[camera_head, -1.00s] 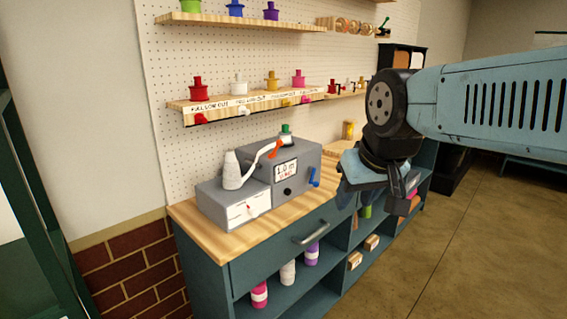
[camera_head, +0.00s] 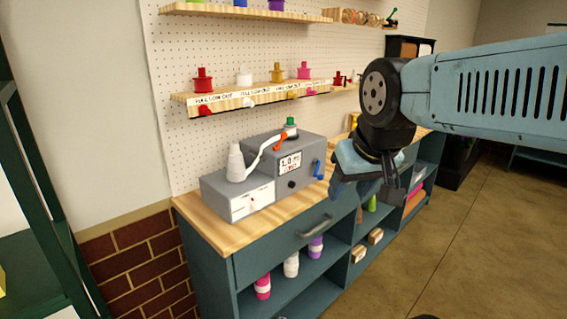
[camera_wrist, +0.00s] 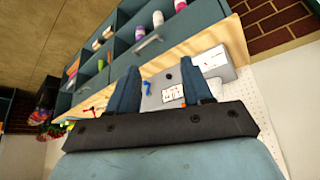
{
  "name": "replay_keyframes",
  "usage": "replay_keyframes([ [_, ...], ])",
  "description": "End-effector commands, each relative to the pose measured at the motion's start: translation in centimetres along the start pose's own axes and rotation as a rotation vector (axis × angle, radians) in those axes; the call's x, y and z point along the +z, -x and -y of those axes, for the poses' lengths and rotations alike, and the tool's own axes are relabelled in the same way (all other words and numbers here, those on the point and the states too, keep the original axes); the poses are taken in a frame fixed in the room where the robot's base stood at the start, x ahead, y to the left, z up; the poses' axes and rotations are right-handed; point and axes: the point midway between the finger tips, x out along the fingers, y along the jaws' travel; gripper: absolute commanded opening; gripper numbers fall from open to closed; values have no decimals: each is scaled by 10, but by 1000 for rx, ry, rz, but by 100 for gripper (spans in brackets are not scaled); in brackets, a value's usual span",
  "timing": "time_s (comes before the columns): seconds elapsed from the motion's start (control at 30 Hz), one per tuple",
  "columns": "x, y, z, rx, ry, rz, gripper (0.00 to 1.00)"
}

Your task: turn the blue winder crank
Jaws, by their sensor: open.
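The blue winder crank (camera_head: 319,169) sticks out from the right side of the grey winder box (camera_head: 311,150) on the wooden counter. In the wrist view the blue crank (camera_wrist: 147,88) shows just right of the left finger, beside the white label on the box (camera_wrist: 172,93). My gripper (camera_wrist: 163,82) is open and empty, with both fingers pointing toward the winder. In the head view my gripper (camera_head: 352,190) hangs to the right of the crank, apart from it; its fingertips are hard to make out there.
A white spool cone (camera_head: 236,162) stands on the lower grey box, with a white ribbon running to an orange lever (camera_head: 280,141). A pegboard shelf (camera_head: 250,93) with colored spools is above. The drawer handle (camera_head: 315,227) juts out below the counter. The floor at right is clear.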

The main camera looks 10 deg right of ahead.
Motion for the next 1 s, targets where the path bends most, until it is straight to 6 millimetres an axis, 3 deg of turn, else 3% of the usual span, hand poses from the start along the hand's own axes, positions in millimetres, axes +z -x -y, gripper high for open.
replay_keyframes([
  [0.47,-2,-7,3,-17,-38,33,50],
  [1.0,-37,-90,36,-274,-576,391,50],
])
